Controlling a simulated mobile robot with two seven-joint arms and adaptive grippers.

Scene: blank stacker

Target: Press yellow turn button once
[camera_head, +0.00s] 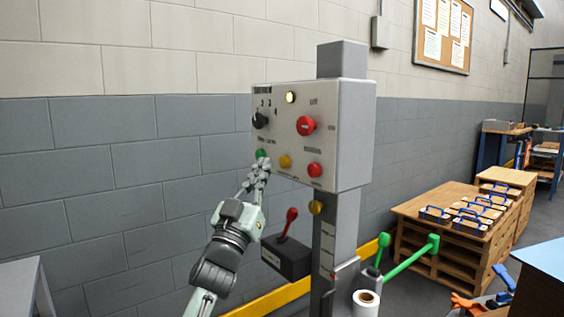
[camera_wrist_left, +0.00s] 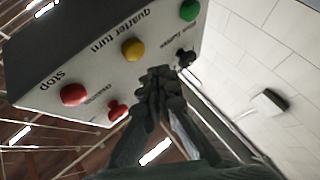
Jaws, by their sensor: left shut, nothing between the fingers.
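The yellow turn button (camera_head: 285,161) is on the lower part of the grey control box, between a green button (camera_head: 260,154) and a red button (camera_head: 314,170). In the left wrist view the yellow button (camera_wrist_left: 133,49) sits beside the words "quarter turn". My left gripper (camera_head: 258,168) is shut and empty, just below the green button and left of the yellow one in the head view. In the left wrist view its fingertips (camera_wrist_left: 158,76) are close to the yellow button but do not cover it. Whether they touch the panel cannot be told. My right gripper is not in view.
The control box (camera_head: 350,130) also carries a larger red button (camera_head: 306,125), a black knob (camera_head: 260,120) and a lit lamp (camera_head: 291,97). Below it a red lever (camera_head: 288,222) rises from a dark box. A green-handled lever (camera_head: 410,258) and wooden pallets (camera_head: 440,262) stand right.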

